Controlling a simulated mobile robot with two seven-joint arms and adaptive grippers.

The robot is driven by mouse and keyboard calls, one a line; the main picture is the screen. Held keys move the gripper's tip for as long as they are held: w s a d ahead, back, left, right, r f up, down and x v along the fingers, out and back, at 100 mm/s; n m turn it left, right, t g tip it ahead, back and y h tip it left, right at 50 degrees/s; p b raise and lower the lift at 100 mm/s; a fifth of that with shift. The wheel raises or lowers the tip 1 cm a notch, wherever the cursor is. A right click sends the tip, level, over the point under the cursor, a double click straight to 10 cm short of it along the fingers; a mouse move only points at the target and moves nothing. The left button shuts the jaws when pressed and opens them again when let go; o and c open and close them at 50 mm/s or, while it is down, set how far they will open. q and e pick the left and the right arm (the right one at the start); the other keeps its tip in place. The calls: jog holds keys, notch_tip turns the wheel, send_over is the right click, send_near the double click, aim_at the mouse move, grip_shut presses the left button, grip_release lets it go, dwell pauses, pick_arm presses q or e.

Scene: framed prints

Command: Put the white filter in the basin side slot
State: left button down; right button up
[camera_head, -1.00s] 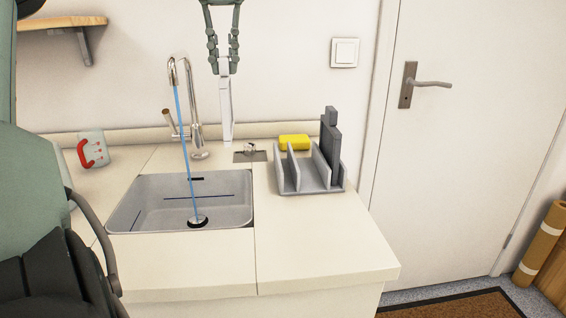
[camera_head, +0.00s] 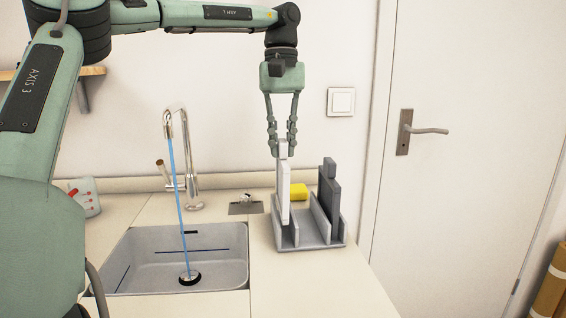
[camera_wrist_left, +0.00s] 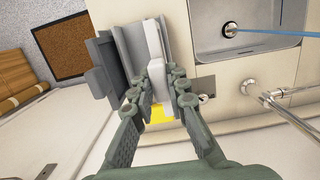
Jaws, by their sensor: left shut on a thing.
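The white filter (camera_head: 284,185) is a thin upright panel. My left gripper (camera_head: 283,150) is shut on its top end and points down from above. The filter's lower part is at the basin-side slot of the grey rack (camera_head: 316,243), the slot at the rack's left. In the left wrist view, the filter (camera_wrist_left: 153,40) lines up between grey walls of the rack (camera_wrist_left: 182,45), with my left gripper (camera_wrist_left: 158,82) around its near end. I cannot tell whether its bottom edge touches the slot floor. My right gripper is not in view.
A dark grey panel (camera_head: 328,190) stands in the rack's right part. A yellow sponge (camera_head: 299,191) lies behind the rack. The basin (camera_head: 217,262) with running water from the tap (camera_head: 192,175) is to the left. The counter in front (camera_head: 300,285) is clear.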

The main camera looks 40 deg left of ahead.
aim_at(283, 161)
pick_arm(q)
jog(key=shift+w+f, duration=0.1)
jog(key=shift+f, duration=0.25)
notch_tip(283, 161, down, 3)
jog(key=shift+f, duration=0.3)
jog(key=c, duration=1.7)
grip_release()
jog(key=shift+f, duration=0.1)
jog(key=shift+o, duration=1)
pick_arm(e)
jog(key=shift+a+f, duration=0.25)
